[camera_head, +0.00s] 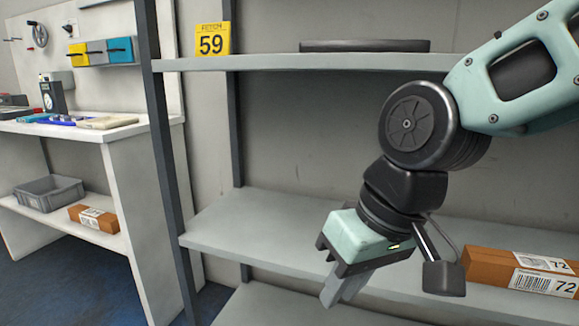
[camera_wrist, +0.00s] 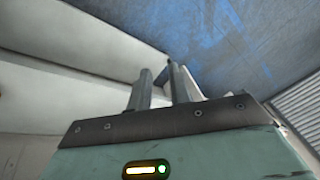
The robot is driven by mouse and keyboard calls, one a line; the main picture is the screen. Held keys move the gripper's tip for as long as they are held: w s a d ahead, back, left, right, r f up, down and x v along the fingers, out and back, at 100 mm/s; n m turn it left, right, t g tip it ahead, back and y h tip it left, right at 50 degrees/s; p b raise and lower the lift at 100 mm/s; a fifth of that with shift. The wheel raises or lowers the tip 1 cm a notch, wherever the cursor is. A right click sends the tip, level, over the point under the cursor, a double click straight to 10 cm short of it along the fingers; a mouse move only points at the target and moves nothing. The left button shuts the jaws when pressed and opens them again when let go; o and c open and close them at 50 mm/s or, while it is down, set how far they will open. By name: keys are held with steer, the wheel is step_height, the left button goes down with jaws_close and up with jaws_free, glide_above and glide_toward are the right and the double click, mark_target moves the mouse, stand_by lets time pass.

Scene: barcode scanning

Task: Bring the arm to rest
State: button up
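My gripper (camera_head: 338,292) hangs in front of the shelf rack, left of the long brown box, with its fingers pointing down and to the left. In the wrist view my gripper (camera_wrist: 158,78) shows two grey fingers with a gap between them and nothing held. My arm comes in from the right edge of the head view and bends down to the gripper. The fingers appear apart from the shelf boards, though their exact distance is hard to tell.
A brown box (camera_head: 520,271) labelled 72 lies on the middle shelf (camera_head: 250,228) at right. At left, a workbench (camera_head: 75,128) holds tools, with a grey crate (camera_head: 48,193) and another brown box (camera_head: 92,217) below.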

steer(key=s+d+f+n+g+h, duration=0.1)
steer(key=s+d+f+n+h, duration=0.15)
steer(key=s+d+f, duration=0.65)
step_height(320, 180, up, 29)
steer(key=a+p, duration=0.1)
steer(key=p, duration=2.7)
steer(key=shift+a+f+m, duration=0.2)
steer(key=shift+a+m, duration=0.05)
steer(key=shift+m, duration=0.1)
steer(key=shift+s, duration=0.1)
